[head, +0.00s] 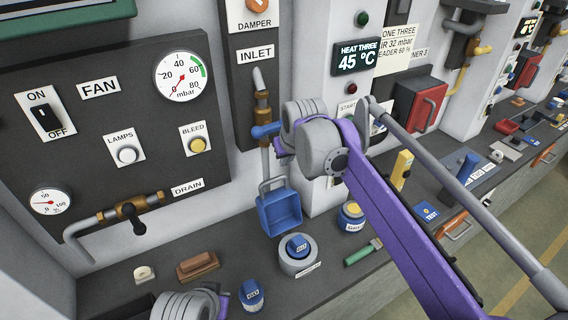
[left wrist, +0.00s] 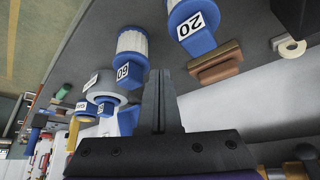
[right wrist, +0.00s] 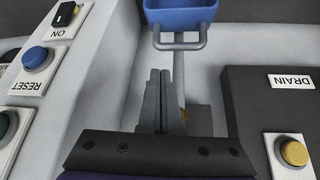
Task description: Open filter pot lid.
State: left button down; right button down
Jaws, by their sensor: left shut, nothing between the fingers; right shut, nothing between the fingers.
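A round grey pot (head: 298,266) with a blue labelled block (head: 298,245) on top stands on the bench and looks like the filter pot. Its label is too small to read. It also shows in the left wrist view (left wrist: 103,86), beyond two canisters. The lid looks seated. My left gripper (left wrist: 158,74) is shut and empty, near the canisters and apart from the pot. My right gripper (right wrist: 165,72) is shut and empty, pointing towards the wall, below the handle of a blue bin (right wrist: 180,14) in the right wrist view. In the head view my right wrist hides its fingers.
The blue bin (head: 279,212) with a grey handle is behind the pot. Blue-and-white canisters (left wrist: 132,45) (left wrist: 192,22) and a brown block (head: 198,266) line the bench. A green-handled tool (head: 363,252) lies right of the pot. A drain pipe (head: 100,220) juts out at left.

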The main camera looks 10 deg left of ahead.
aim_at(284, 176)
pick_arm(q)
jog(key=shift+r, duration=0.1)
pick_arm(e)
jog(key=x, duration=0.8)
jog(key=shift+w+f, duration=0.2)
jog(key=shift+f, duration=0.15)
jog(key=shift+s, duration=0.1)
jog(key=shift+s+d+t+y+b, duration=0.15)
jog(key=shift+s+t+y+b, duration=0.15)
jog(key=shift+t+y, duration=0.5)
jog(key=shift+t, duration=0.3)
jog(key=s+d+r, duration=0.1)
jog(key=s+d, duration=0.1)
jog(key=s, duration=0.1)
jog(key=shift+r, duration=0.4)
pick_arm(q)
jog(key=shift+s+f, duration=0.4)
jog(key=shift+f, duration=0.45)
pick_arm(e)
jog(key=shift+f, duration=0.15)
